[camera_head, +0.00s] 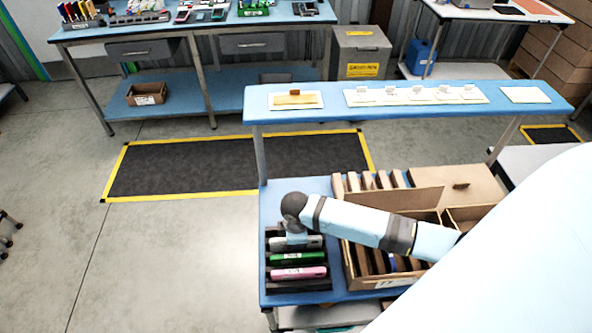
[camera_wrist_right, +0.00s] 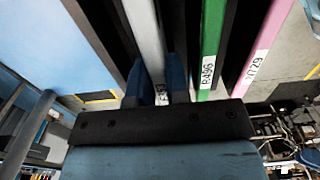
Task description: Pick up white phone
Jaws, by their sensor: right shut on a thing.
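The white phone (camera_head: 311,242) stands on edge in a dark slotted rack (camera_head: 298,287) on the blue table. In the right wrist view the white phone (camera_wrist_right: 147,38) runs between the two blue fingers of my right gripper (camera_wrist_right: 157,88), which is shut on it. The phone's label is partly hidden by the fingers. In the head view my right gripper (camera_head: 290,236) reaches down at the rack's far end, and the wrist hides part of it. A green phone (camera_head: 297,258) and a pink phone (camera_head: 298,273) stand in nearby slots. My left gripper is out of view.
A cardboard carton (camera_head: 364,286) with dividers and dark items stands right of the rack, under my right arm. A raised blue shelf (camera_head: 420,108) with cards spans behind. A black mat (camera_head: 230,166) with yellow edging lies on the open floor behind.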

